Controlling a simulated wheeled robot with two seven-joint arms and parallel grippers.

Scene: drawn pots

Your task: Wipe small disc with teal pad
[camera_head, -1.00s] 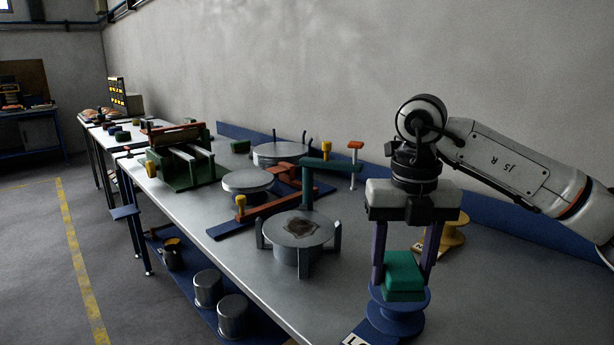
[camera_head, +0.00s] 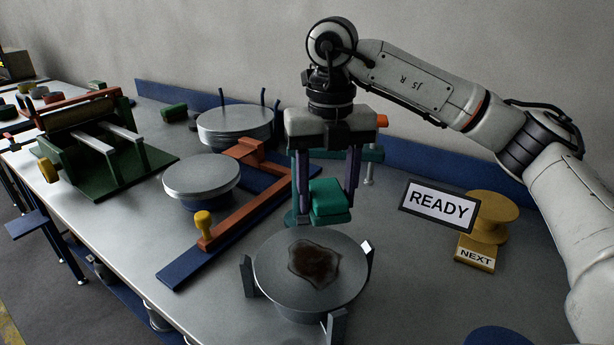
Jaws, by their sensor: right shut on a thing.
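The teal pad (camera_head: 330,197) is a small green-blue block between the dark fingers of my right gripper (camera_head: 327,203), which is shut on it. A round grey metal disc (camera_head: 275,280) lies flat in a holder with upright posts at the front middle. It bears a dark brown stain (camera_head: 314,263) near its centre. The pad is held above the disc's far edge and appears clear of its surface. My left gripper does not show.
Another silver disc (camera_head: 200,175) and a larger one (camera_head: 235,122) stand farther back left. An orange frame (camera_head: 245,205) lies left of the stained disc. A READY sign (camera_head: 439,206), a yellow spool (camera_head: 492,215) and a NEXT plate (camera_head: 475,255) are at right.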

